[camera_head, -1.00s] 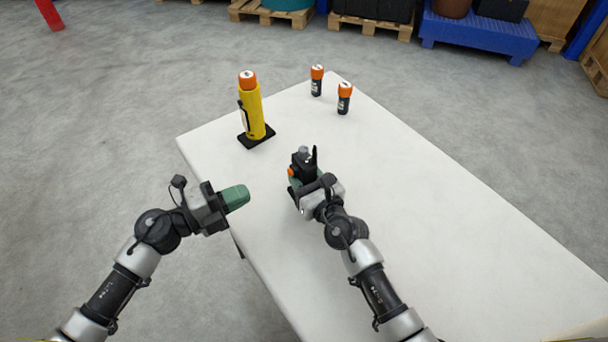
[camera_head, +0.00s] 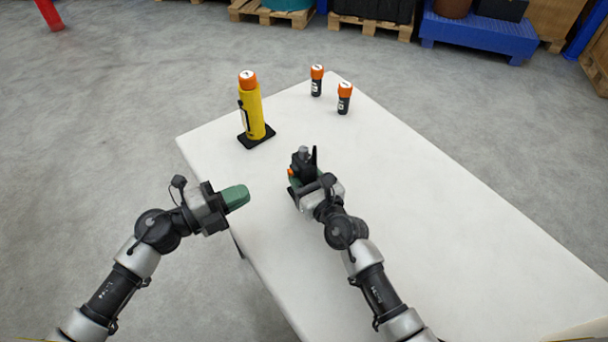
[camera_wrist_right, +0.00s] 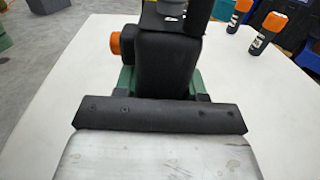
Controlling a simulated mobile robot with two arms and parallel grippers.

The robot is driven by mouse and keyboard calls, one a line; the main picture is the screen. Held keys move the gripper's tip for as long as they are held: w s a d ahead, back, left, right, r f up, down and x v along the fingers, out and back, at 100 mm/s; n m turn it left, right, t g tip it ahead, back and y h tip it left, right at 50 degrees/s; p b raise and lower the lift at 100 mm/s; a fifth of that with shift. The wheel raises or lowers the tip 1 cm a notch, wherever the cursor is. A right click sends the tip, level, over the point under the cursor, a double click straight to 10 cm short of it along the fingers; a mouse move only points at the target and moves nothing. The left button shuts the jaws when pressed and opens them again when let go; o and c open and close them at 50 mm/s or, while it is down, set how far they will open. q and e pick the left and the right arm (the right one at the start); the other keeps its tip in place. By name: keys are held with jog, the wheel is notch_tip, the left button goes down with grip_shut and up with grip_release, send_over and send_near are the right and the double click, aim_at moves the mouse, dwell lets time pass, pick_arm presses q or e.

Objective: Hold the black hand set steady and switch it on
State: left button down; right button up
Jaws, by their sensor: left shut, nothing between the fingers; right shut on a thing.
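The black hand set (camera_head: 302,162) stands over the near left part of the white table, with a grey knob and a short black antenna on top. It also shows large in the right wrist view (camera_wrist_right: 168,62), with an orange button (camera_wrist_right: 116,43) on its left side. My right gripper (camera_head: 298,182) is shut on the hand set; its green fingers lie on both sides of the body. The hand set's lower part is hidden by the gripper. My left gripper (camera_head: 236,197) is shut and empty, left of the hand set and apart from it, near the table's left edge.
A yellow cylinder with an orange top (camera_head: 252,110) stands on a black base at the table's far left. Two small black cylinders with orange caps, one left (camera_head: 317,80) and one right (camera_head: 344,98), stand at the far end. The table's right side (camera_head: 450,230) is clear.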

aim_at(290, 172)
pick_arm(q)
jog(key=w+d+n+t+y, duration=0.1)
jog(key=d+n+t+y, duration=0.2)
jog(key=n, duration=0.6)
jog(key=w+d+n+t+y, duration=0.2)
jog(key=d+n+t+y, duration=0.1)
jog(key=n+y, duration=0.5)
jog(key=shift+w+d+f+n+t, duration=0.3)
jog(key=shift+d+n+t, duration=0.1)
jog(key=shift+n, duration=0.2)
